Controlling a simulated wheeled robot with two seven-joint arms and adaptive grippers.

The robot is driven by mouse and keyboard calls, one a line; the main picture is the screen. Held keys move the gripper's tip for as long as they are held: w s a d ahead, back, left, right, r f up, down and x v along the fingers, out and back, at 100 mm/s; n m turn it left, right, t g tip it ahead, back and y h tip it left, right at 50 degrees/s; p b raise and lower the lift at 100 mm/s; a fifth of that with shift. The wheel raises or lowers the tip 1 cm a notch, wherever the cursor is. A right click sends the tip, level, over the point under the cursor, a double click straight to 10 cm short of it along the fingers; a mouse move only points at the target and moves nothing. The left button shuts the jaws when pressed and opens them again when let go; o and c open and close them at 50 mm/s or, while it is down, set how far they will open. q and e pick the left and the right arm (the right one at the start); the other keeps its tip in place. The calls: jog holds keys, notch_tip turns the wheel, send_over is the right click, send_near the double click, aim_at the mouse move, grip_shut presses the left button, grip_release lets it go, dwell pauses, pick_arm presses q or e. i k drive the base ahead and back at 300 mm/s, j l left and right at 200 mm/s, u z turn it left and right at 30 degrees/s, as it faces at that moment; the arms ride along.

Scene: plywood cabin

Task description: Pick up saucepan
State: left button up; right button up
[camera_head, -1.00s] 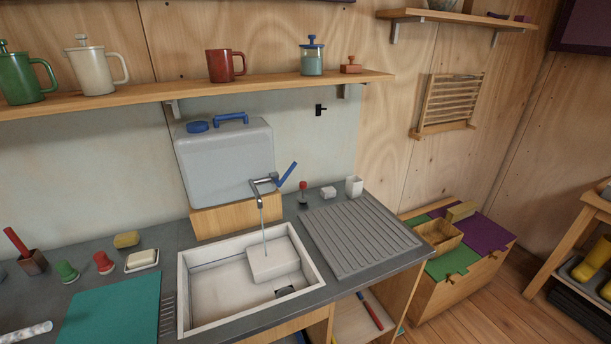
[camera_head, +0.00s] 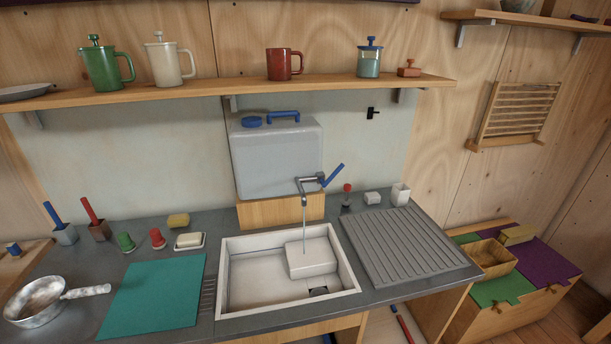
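The saucepan (camera_head: 40,302) is a small grey metal pan at the lower left of the head view. It stands upright on the dark countertop (camera_head: 235,214), left of a teal mat. Its pale, mottled handle (camera_head: 87,291) points right and reaches close to the mat's left edge. The inside looks brownish. Neither of my grippers shows in the view.
The teal mat (camera_head: 153,290) lies between the saucepan and the white sink (camera_head: 225,295). Behind stand two utensil pots (camera_head: 65,236), a green and a red stopper-like object (camera_head: 157,238), a sponge and soap dish.

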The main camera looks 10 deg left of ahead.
aim_at(39, 302)
jog(key=u, duration=2.2)
jog(key=i+j+z, duration=0.4)
jog(key=j+z, duration=0.2)
jog(key=j, duration=0.25)
jog(key=i+j+z, duration=0.15)
jog(key=j+z, duration=0.15)
jog(key=j, duration=0.2)
jog(key=i+j+z, duration=0.1)
jog(key=j+z, duration=0.2)
jog(key=j, duration=0.2)
jog(key=j+z, duration=0.35)
jog(key=j, duration=0.15)
